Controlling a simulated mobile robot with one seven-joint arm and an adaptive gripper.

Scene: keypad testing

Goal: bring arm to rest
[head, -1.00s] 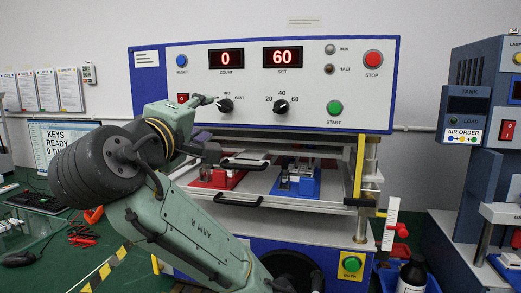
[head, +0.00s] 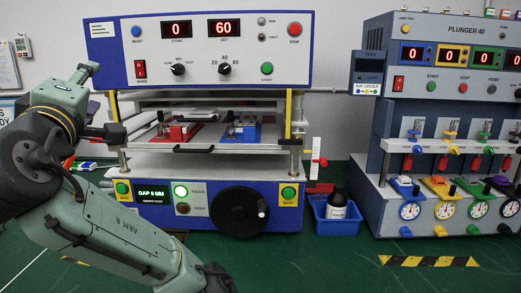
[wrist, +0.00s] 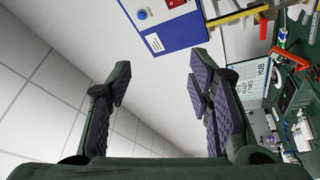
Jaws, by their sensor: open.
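My gripper (wrist: 158,88) is open in the wrist view, with two purple-padded fingers spread apart and nothing between them. Beyond the fingers are the white wall and a corner of the blue-and-white control panel (wrist: 170,30). In the head view my green arm (head: 110,235) fills the left side, folded, with its elbow low and its upper links raised. The gripper's fingers do not show clearly in the head view. The keypad test machine (head: 200,50) stands behind the arm, reading 0 and 60, with red (head: 178,133) and blue (head: 240,133) fixtures inside.
A second machine, PLUNGER 40 (head: 465,60), stands at the right with gauges and coloured valves. The green table (head: 320,265) is clear at front centre. A handwheel (head: 238,212) juts from the machine front.

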